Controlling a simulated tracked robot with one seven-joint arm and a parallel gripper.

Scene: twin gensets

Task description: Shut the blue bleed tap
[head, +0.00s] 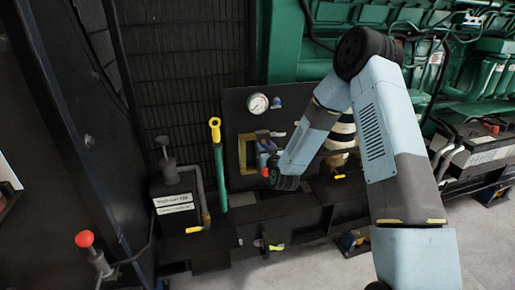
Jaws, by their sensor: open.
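A small blue fitting (277,102) sits on the dark panel (236,103), just right of the round white gauge (257,103). It appears to be the blue bleed tap, but it is too small to tell how its handle is turned. My arm reaches down and left across the panel, its wrist ending below the gauge. My gripper (263,150) is small in the head view, below and slightly left of the blue fitting and apart from it. I see nothing held in it; its fingers are hard to make out against the yellow frame (242,153).
A green pipe with a yellow top (215,125) stands left of the panel. A dark box with a white label (174,203) is at lower left, near a red knob (84,239). The green engine (285,45) fills the back.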

